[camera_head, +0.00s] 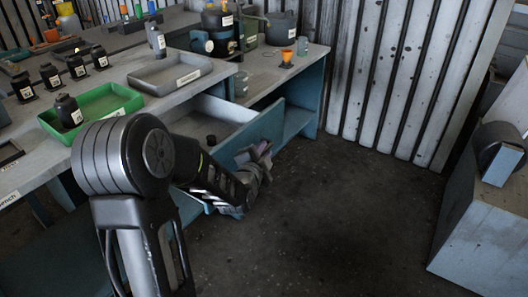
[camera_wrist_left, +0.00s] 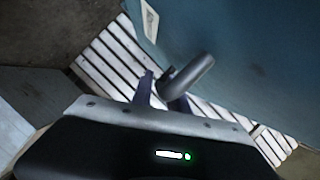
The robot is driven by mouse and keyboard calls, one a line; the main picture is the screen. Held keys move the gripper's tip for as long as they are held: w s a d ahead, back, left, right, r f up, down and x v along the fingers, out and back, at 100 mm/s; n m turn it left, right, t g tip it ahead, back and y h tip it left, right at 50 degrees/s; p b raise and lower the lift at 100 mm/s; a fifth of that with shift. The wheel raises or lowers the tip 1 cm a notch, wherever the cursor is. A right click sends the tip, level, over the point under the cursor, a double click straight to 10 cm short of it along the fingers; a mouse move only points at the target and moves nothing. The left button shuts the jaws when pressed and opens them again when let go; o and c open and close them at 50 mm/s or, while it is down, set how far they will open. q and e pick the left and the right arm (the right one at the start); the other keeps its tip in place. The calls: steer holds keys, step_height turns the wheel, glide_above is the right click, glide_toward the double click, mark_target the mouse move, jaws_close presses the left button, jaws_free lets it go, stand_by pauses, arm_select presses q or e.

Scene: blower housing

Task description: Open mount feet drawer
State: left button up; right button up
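The drawer (camera_head: 212,112) under the bench stands pulled out, with its grey inside showing and a blue front panel (camera_head: 262,128). Whether it is the mount feet drawer cannot be read. My left gripper (camera_head: 255,165) is at the outer face of that panel. In the left wrist view the blue panel (camera_wrist_left: 255,45) carries a pale label and a grey bar handle (camera_wrist_left: 190,75). The two fingers of my left gripper (camera_wrist_left: 162,93) stand apart at the handle's near end; whether they press on it is unclear. My right gripper is not in view.
The bench (camera_head: 140,67) holds a green tray (camera_head: 95,105), a grey tray (camera_head: 172,78) and several black parts. An orange cone-like piece (camera_head: 287,58) stands at its right end. Open floor (camera_head: 340,220) lies right of the drawer. A grey cabinet (camera_head: 475,235) stands far right.

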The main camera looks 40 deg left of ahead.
arm_select(q)
steer(key=shift+o, duration=1.3)
steer(key=p+v, duration=0.1)
steer(key=v, duration=0.6)
steer(key=shift+s+d, duration=0.15)
steer(key=shift+s, duration=0.2)
steer(key=shift+s, duration=0.1)
